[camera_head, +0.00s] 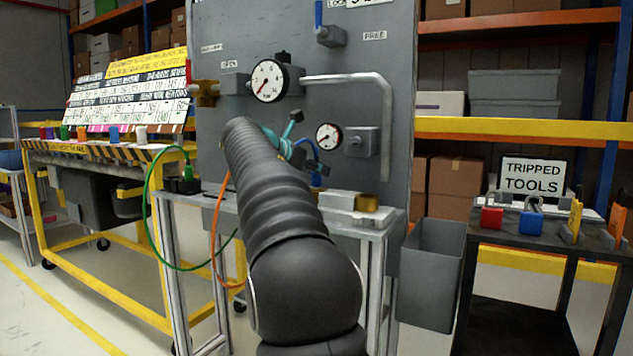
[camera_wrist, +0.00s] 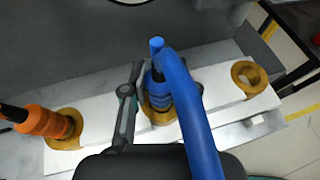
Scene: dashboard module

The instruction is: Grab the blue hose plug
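The blue hose plug (camera_wrist: 157,88) shows in the wrist view, seated in or just over the middle brass ring (camera_wrist: 150,112) of a white block (camera_wrist: 215,92). Its thick blue hose (camera_wrist: 195,120) bends towards the camera and hides part of the right finger. My gripper (camera_wrist: 160,75) has one finger on each side of the plug. A gap shows between the left finger and the plug; contact on the right is hidden. In the head view, my arm covers most of the gripper, and some blue hose (camera_head: 312,152) shows beside it.
An orange plug (camera_wrist: 42,121) sits in the left ring, and the right ring (camera_wrist: 249,78) is empty. A grey panel with gauges (camera_head: 269,80) stands behind the bench. A grey bin (camera_head: 431,270) and a dark tool table (camera_head: 545,247) stand to the right.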

